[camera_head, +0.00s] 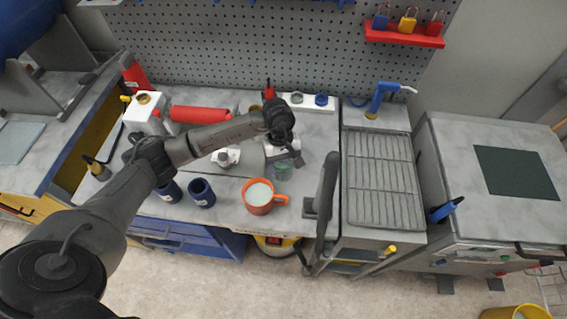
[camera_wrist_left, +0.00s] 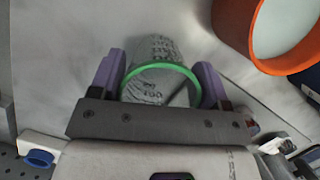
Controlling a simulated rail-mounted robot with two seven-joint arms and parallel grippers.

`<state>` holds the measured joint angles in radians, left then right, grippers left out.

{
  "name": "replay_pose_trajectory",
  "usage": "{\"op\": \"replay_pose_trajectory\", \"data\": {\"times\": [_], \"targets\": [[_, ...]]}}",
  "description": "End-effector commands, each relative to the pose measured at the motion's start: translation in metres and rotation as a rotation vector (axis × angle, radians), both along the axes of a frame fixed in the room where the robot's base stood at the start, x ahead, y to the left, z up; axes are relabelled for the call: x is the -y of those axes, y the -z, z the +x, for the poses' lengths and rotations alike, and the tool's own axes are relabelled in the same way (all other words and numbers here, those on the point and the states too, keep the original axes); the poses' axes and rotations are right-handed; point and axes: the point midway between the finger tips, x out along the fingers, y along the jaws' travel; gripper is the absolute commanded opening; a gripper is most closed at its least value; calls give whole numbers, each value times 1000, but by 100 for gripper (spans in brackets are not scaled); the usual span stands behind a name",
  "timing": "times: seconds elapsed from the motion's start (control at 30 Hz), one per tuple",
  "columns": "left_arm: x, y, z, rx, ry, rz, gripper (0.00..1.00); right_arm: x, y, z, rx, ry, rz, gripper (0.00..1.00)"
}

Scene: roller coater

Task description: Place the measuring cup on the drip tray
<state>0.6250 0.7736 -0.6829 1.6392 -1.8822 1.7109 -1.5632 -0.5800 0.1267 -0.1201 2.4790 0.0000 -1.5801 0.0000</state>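The measuring cup (camera_head: 283,171) is small, clear and greenish. It stands on the grey worktop just behind the orange mug. In the left wrist view the cup (camera_wrist_left: 157,85) shows its green rim and printed markings. My left gripper (camera_head: 286,148) reaches it from behind. In the left wrist view the two purple-padded fingers (camera_wrist_left: 160,82) lie on either side of the cup, close to its rim. I cannot tell whether they press on it. A wire-racked tray (camera_head: 382,178), which looks like the drip tray, lies to the right. My right gripper is not in view.
The orange mug (camera_head: 258,196) with pale contents stands close in front of the cup. Dark blue cups (camera_head: 202,193) stand left of it. A dark upright bar (camera_head: 326,195) rises between the cup and the racked tray. The rack looks empty.

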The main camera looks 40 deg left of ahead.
Motion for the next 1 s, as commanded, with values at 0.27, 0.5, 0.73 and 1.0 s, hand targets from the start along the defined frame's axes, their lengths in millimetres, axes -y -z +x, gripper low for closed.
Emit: {"op": "replay_pose_trajectory", "data": {"times": [0.27, 0.5, 0.73, 1.0], "targets": [[0, 0, 0, 0, 0, 0, 86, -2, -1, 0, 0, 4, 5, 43], [0, -6, 0, -1, 0, -1, 86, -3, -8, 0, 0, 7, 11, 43], [-10, -41, 7, 5, 1, 0, 86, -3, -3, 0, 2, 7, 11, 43], [-22, -87, 15, 3, -1, 0, 86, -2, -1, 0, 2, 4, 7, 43]]}}
